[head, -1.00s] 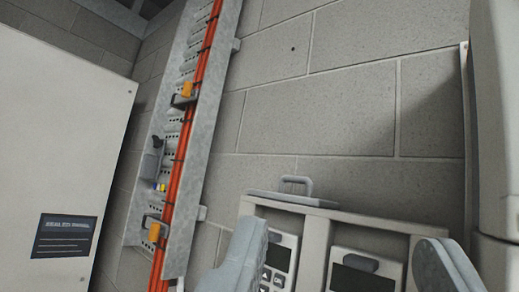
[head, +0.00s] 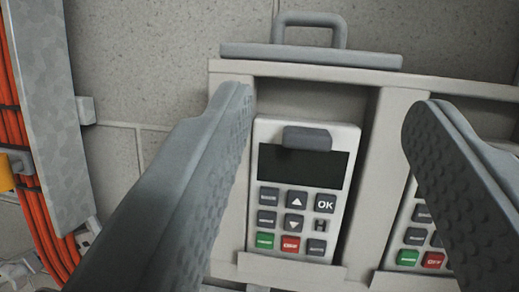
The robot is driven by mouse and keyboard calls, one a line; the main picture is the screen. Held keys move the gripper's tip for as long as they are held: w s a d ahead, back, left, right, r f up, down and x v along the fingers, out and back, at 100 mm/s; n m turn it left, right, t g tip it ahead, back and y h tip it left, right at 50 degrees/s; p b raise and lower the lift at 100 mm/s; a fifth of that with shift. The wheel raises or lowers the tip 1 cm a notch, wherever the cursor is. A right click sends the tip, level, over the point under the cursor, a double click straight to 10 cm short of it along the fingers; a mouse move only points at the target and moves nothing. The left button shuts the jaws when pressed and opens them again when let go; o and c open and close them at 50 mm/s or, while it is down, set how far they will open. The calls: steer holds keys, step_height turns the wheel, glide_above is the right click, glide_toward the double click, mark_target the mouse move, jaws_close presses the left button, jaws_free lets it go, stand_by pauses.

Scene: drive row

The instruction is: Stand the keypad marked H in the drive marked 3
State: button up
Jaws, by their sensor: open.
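The keypad marked H (head: 304,188) stands upright in the left slot of a pale holder (head: 300,70). It has a dark screen, a grey tab at its top, and grey, green and red keys. The letter H shows at its lower right. My gripper (head: 335,105) is open, with one finger left of the keypad and the other to its right, in front of the neighbouring slot. Nothing is between the fingers in their grip; the keypad shows beyond them. No drive marked 3 shows in the head view.
A second keypad (head: 408,237) stands in the slot to the right, partly hidden by my right finger. A grey lid with a handle (head: 310,50) sits behind the holder's top. Orange cables (head: 30,150) and a metal tray (head: 45,110) run along the left. A block wall is behind.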

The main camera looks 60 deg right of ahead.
mark_target(306, 151)
steer(key=shift+w+d+f, duration=0.6)
steer(key=shift+d+f, duration=0.05)
steer(key=shift+d, duration=0.85)
steer(key=shift+w+d+f, duration=0.6)
steer(key=shift+w+d, duration=0.05)
steer(key=shift+d, duration=0.9)
steer(key=shift+w+d+f, duration=0.6)
steer(key=shift+d+f, duration=0.05)
steer(key=shift+d, duration=0.85)
steer(key=shift+c, duration=0.2)
steer(key=c, duration=0.8)
steer(key=shift+c, duration=0.2)
steer(key=shift+r, duration=0.15)
steer(key=shift+r, duration=1.25)
